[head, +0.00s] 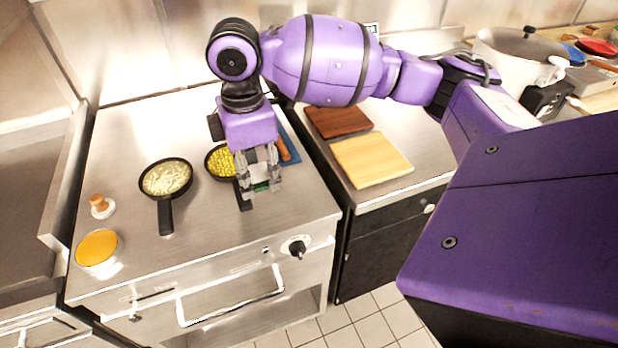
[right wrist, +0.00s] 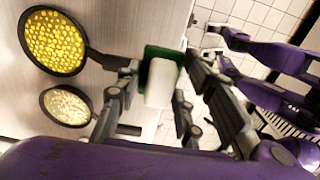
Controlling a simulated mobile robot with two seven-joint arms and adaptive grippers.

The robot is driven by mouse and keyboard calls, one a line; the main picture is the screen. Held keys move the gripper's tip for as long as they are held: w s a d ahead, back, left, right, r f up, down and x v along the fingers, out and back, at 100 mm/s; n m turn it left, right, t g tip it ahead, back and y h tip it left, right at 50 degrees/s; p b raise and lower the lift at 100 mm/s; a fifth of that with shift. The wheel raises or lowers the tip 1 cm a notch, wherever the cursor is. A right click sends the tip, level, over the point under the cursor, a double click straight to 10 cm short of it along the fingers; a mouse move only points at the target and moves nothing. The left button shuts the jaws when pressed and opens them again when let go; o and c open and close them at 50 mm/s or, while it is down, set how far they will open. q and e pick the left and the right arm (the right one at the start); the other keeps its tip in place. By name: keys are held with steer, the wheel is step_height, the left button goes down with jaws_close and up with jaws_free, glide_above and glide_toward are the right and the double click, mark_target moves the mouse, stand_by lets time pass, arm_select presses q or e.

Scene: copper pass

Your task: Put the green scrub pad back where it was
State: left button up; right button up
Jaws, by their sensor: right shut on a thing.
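The green scrub pad (right wrist: 163,53) is between the fingers of my right gripper (right wrist: 158,98) in the right wrist view, with a white block-like face beside its green layer. In the head view my right gripper (head: 260,187) points down over the front right of the steel counter. Only a small green piece of the pad (head: 262,186) shows there between the fingers. I cannot tell whether the pad touches the counter. My left gripper does not show in the head view.
A pan of yellow kernels (head: 217,160) is close beside my right gripper, its handle partly hidden. A pan of pale food (head: 166,178), a small jar (head: 101,206) and an orange bowl (head: 97,248) stand left. Two cutting boards (head: 372,160) lie on the right counter.

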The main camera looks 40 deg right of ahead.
steer(key=w+d+f, duration=0.2)
steer(key=d+f, duration=0.2)
steer(key=d, duration=0.4)
glide_above(300, 187)
steer(key=a, duration=0.1)
steer(key=f, duration=0.4)
steer(key=shift+s+a, duration=0.2)
steer(key=shift+s, duration=0.1)
steer(key=shift+w+d+f, duration=0.2)
steer(key=shift+d+f, duration=0.35)
steer(key=shift+f, duration=0.05)
steer(key=shift+w+d+f, duration=0.1)
steer(key=shift+d+f, duration=0.1)
steer(key=shift+f, duration=1.5)
steer(key=o, duration=0.7)
steer(key=shift+f, duration=0.2)
steer(key=shift+c, duration=0.2)
steer(key=o, duration=0.4)
steer(key=shift+o, duration=0.2)
